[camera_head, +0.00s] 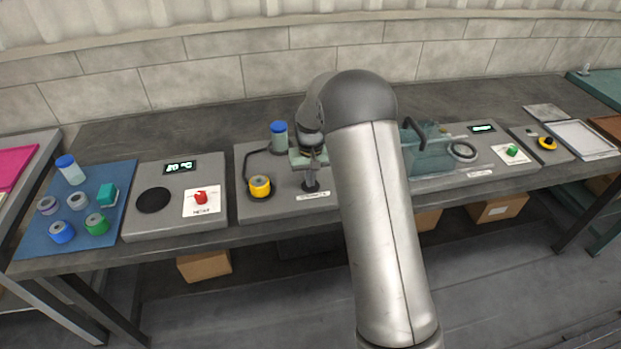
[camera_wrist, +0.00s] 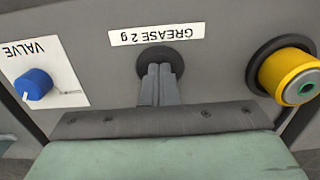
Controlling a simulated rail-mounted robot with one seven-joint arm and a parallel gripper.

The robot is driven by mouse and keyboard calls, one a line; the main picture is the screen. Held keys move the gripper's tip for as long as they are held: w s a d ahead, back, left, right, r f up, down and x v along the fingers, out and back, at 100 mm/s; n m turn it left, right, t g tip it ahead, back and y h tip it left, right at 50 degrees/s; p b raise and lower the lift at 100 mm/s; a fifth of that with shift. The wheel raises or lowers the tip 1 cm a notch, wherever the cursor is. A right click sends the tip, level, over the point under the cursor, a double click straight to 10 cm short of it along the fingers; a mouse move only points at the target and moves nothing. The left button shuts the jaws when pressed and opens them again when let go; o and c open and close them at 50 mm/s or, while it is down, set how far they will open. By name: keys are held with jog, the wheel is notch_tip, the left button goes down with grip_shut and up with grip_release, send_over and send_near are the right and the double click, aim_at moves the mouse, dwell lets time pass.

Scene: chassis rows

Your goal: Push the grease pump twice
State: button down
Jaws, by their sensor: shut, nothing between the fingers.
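The grease pump shows as a dark round head (camera_wrist: 158,53) under the label "GREASE 2 g" in the wrist view. In the head view it is a small black piece (camera_head: 311,188) at the front of a grey panel. My gripper (camera_wrist: 160,68) is shut and empty, pointing down with its fingertips over the pump head. In the head view my gripper (camera_head: 309,179) is right above the pump. I cannot tell whether the tips touch it or how far it is pressed, as the fingers hide part of it.
A yellow cylinder (camera_head: 260,187) with a cable stands left of the pump, and a blue-capped jar (camera_head: 279,136) behind. A blue valve knob (camera_wrist: 35,85) is on the pump's other side. A heater plate (camera_head: 153,200) lies left; a teal bin (camera_head: 428,152) stands right.

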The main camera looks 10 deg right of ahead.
notch_tip(320, 180, up, 14)
dwell(0.4)
dwell(0.4)
notch_tip(320, 180, down, 13)
jog(key=p, duration=0.4)
jog(key=shift+w+r, duration=0.15)
jog(key=shift+r, duration=0.05)
dwell(0.4)
jog(key=shift+f, duration=0.1)
